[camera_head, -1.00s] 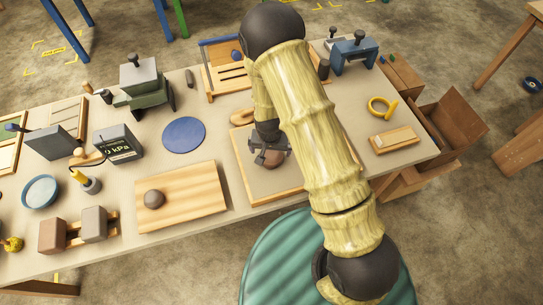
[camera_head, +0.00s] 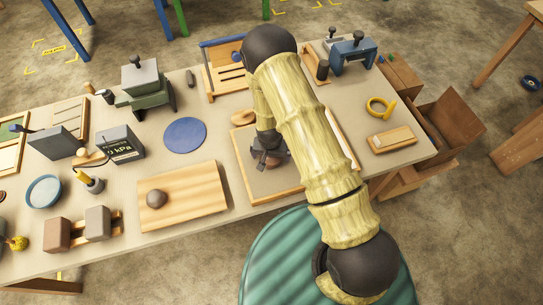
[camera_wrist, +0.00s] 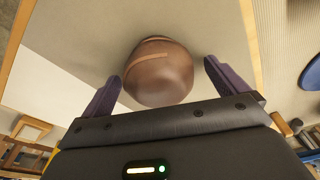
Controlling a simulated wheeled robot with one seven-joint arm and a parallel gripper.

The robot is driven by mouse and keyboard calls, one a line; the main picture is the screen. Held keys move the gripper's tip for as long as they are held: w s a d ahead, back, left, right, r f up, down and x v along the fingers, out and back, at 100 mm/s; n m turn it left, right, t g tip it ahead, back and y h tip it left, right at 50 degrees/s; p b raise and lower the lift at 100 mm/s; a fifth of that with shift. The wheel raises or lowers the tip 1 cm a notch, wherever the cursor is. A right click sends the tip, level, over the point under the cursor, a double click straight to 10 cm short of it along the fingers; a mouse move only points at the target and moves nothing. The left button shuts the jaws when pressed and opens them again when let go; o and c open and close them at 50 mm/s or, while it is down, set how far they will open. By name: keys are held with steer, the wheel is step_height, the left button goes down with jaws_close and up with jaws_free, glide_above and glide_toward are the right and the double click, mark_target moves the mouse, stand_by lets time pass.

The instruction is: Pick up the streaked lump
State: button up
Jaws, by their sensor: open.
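The streaked lump (camera_wrist: 158,75) is a rounded brown lump with a lighter band across it. In the wrist view it sits between the two dark fingers of my open gripper (camera_wrist: 163,88), with a gap visible on each side. In the head view the lump (camera_head: 274,159) shows only partly, beside my gripper (camera_head: 268,150) and arm. It rests on a wood-framed board (camera_head: 243,165) on the workbench. My arm hides part of the board.
A blue disc (camera_head: 185,135) lies behind that board. A yellow ring (camera_head: 381,107) and a small wooden block (camera_head: 391,139) are to the right.

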steer(key=c, duration=1.4)
steer(key=shift+r+b, duration=1.25)
steer(key=shift+r, duration=3.8)
